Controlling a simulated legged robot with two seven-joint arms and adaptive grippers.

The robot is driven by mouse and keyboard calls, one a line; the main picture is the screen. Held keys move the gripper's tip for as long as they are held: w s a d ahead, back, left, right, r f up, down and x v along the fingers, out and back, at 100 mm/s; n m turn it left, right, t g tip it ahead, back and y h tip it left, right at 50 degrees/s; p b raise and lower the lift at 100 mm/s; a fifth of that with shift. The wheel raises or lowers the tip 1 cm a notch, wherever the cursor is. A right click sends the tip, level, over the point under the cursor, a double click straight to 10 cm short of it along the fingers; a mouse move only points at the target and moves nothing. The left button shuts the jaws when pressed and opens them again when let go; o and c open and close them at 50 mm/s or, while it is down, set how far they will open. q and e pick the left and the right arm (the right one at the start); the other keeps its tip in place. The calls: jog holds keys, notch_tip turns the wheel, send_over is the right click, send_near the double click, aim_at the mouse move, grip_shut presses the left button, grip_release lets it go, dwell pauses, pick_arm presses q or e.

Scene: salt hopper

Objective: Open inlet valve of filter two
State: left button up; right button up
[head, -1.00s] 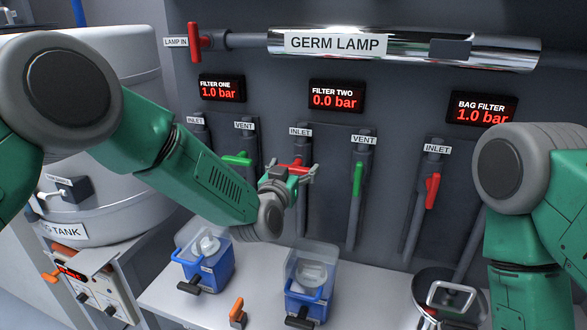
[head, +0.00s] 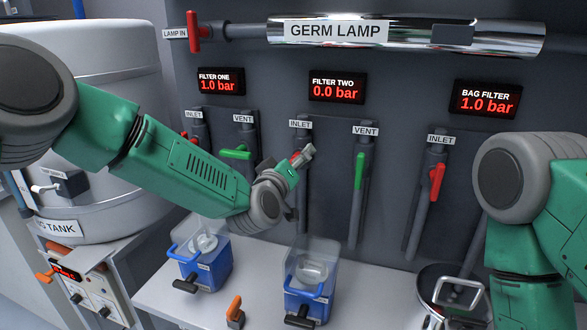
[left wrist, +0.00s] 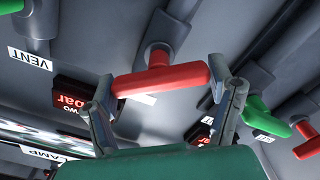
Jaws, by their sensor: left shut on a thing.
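The filter two inlet valve has a red handle (left wrist: 160,80) on a grey pipe, below the INLET label (head: 300,125). In the left wrist view the handle lies crosswise to its pipe, between the two fingers of my left gripper (left wrist: 164,88). My left gripper (head: 301,157) is shut on this handle, and in the head view it hides most of it; only a bit of red shows. The filter two display (head: 337,87) reads 0.0 bar. My right arm is at the right edge; its gripper is out of view.
The green filter two vent handle (head: 359,170) points along its pipe, to the right. The green filter one vent handle (head: 235,152) lies crosswise, behind my left forearm. The red bag filter inlet handle (head: 437,182) is farther right. Blue filter housings (head: 310,305) stand on the white bench below.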

pick_arm(q)
jog(key=n+b, duration=0.1)
jog(key=n, duration=0.1)
jog(key=n+b, duration=0.2)
jog(key=n, duration=0.1)
jog(key=shift+a+f+n, duration=0.15)
jog(key=shift+f+n, duration=0.1)
jog(key=shift+n, duration=0.05)
jog(key=shift+f+n+b, duration=0.1)
jog(key=shift+n+b, duration=1.65)
jog(key=shift+n, duration=0.55)
jog(key=o, duration=1.1)
jog(key=shift+w, duration=0.1)
jog(key=shift+s+a, duration=0.1)
jog(key=shift+s, duration=0.1)
jog(key=v, duration=1.1)
jog(key=shift+s+a, duration=0.15)
jog(key=shift+s, duration=0.05)
